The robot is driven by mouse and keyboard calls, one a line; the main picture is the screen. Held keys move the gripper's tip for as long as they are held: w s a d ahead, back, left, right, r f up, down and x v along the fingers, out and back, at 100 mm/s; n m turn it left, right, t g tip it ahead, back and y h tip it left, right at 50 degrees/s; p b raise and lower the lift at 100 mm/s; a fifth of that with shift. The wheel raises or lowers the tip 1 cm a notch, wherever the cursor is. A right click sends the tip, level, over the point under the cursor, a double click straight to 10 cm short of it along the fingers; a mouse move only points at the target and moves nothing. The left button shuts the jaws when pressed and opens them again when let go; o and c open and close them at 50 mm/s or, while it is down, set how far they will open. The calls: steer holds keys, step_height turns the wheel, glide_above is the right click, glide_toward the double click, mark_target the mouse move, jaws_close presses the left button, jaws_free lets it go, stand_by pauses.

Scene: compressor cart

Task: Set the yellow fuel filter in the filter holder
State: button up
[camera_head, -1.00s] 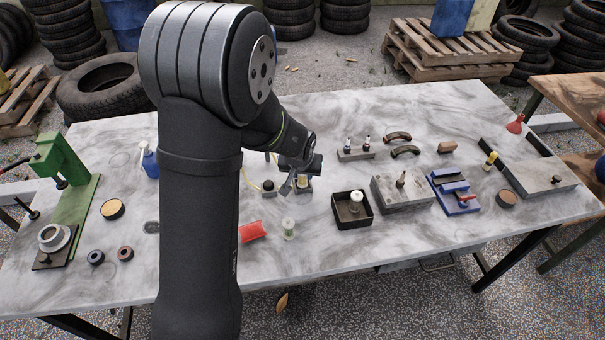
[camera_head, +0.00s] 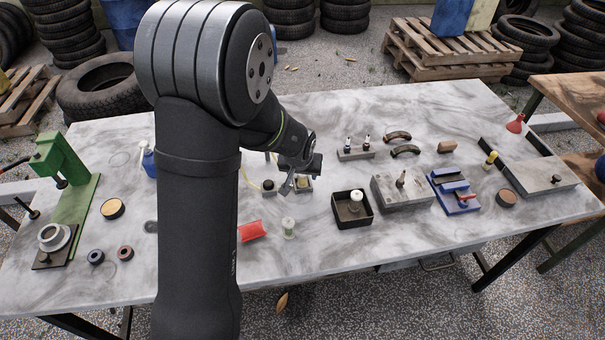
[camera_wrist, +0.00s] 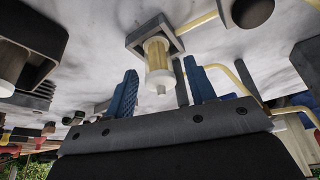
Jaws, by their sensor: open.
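A pale yellow, clear-walled fuel filter (camera_wrist: 158,60) sits in a square grey holder (camera_wrist: 137,38) in the wrist view, its body standing out from the holder. In the head view the filter (camera_head: 304,182) and holder (camera_head: 305,189) are just right of my gripper and partly hidden by it. My gripper (camera_head: 287,187) is open and low over the table. In the wrist view its two blue-padded fingers (camera_wrist: 161,70) show on either side of the filter, with gaps visible; nothing is gripped. I cannot tell how deep the filter is seated.
Yellow hoses (camera_wrist: 222,66) run by the holder. A black box with a white-topped part (camera_head: 356,197), a grey block (camera_head: 402,192) and a blue vise (camera_head: 455,192) stand to the right. A red piece (camera_head: 252,231) and a pale spool (camera_head: 289,227) lie in front. The table's front middle is clear.

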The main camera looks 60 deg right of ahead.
steer(key=v, duration=1.1)
steer(key=shift+r, duration=0.1)
steer(key=x, duration=1.2)
